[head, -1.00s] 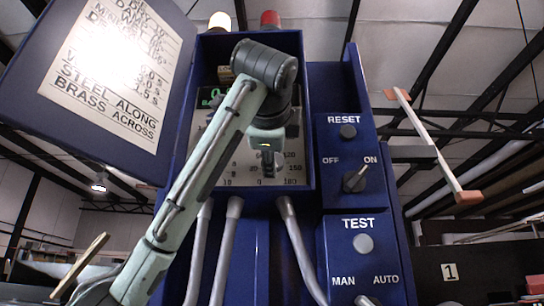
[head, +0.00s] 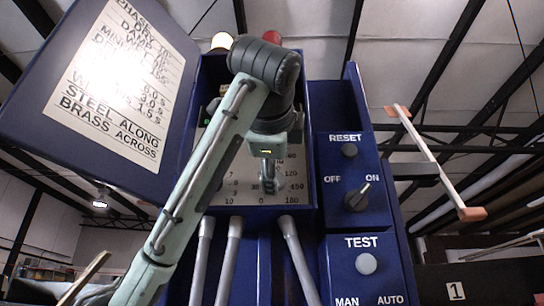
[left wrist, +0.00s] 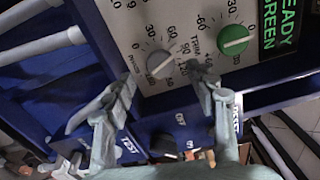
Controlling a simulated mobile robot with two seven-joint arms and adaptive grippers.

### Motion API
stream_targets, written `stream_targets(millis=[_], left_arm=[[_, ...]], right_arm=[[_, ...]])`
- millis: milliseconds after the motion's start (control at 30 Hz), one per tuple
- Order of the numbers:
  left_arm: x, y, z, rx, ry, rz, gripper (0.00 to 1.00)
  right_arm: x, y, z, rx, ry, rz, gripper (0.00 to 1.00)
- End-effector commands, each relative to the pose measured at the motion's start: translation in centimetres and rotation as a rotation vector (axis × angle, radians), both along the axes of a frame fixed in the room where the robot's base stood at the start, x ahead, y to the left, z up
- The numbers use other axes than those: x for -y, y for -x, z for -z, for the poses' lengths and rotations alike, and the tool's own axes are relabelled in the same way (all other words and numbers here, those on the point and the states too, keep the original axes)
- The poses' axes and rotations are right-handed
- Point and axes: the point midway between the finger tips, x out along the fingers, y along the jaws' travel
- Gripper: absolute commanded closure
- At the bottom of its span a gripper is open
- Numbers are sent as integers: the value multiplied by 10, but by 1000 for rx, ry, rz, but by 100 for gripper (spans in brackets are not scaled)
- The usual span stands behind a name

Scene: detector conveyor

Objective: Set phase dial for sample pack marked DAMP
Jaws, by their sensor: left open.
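The phase dial (left wrist: 160,64) is a grey knob with a numbered scale on the pale panel (left wrist: 125,18). My left gripper (left wrist: 163,75) is open, with one finger on each side of the dial's lower part in the left wrist view. I cannot tell whether the fingers touch the knob. In the head view the left gripper (head: 267,182) hangs in front of the panel and hides the dial. A placard (head: 115,80) on the open lid lists PHASE, DRY and DAMP; the values are hard to read. No sample pack is distinguishable. My right gripper is out of view.
A green knob (left wrist: 233,40) sits beside the phase dial, near a green READY label (left wrist: 285,20). Right of the panel are a RESET button (head: 349,151), an OFF/ON switch (head: 357,198) and a TEST button (head: 366,263). Grey conduits (head: 232,260) run below.

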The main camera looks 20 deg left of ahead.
Motion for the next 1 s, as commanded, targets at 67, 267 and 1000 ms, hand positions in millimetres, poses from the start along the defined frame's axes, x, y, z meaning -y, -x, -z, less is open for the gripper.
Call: stream_targets(millis=[67, 267, 1000], left_arm=[[4, 18, -5, 13, -7, -2, 44], [7, 35, -4, 10, -7, -5, 44], [23, 80, 0, 0, 0, 0, 44]], right_arm=[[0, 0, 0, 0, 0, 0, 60], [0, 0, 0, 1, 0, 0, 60], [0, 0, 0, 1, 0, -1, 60]])
